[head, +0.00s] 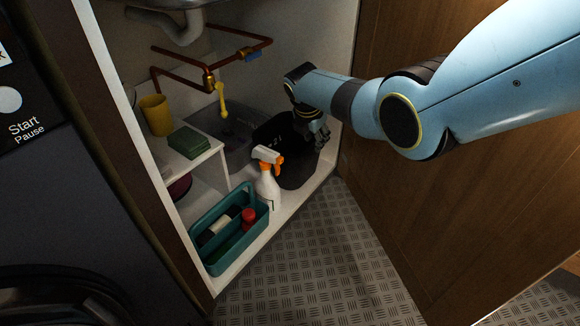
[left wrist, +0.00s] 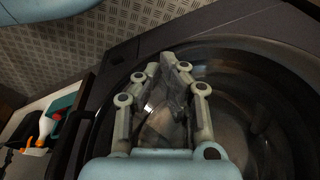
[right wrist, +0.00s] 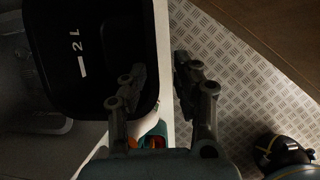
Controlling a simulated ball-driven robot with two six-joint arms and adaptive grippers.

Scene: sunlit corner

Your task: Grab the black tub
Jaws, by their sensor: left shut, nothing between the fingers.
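The black tub (head: 297,176) stands on the cabinet floor at the right of the opening. In the right wrist view the tub (right wrist: 105,75) shows from above, with a "2 L" mark in white. My right gripper (head: 319,136) is at the tub's right side, near its rim. Its fingers (right wrist: 160,72) are apart, with the left one over the tub's edge and the right one outside it; I cannot tell whether they touch. My left gripper (left wrist: 174,72) is shut and empty, in front of the washing machine's round door.
A white spray bottle (head: 267,187) with an orange trigger and a teal caddy (head: 207,262) stand left of the tub. A yellow cup (head: 156,115) and green sponges (head: 188,142) sit on a shelf. Copper pipes (head: 183,76) run above. The wooden door (head: 440,215) stands open at right.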

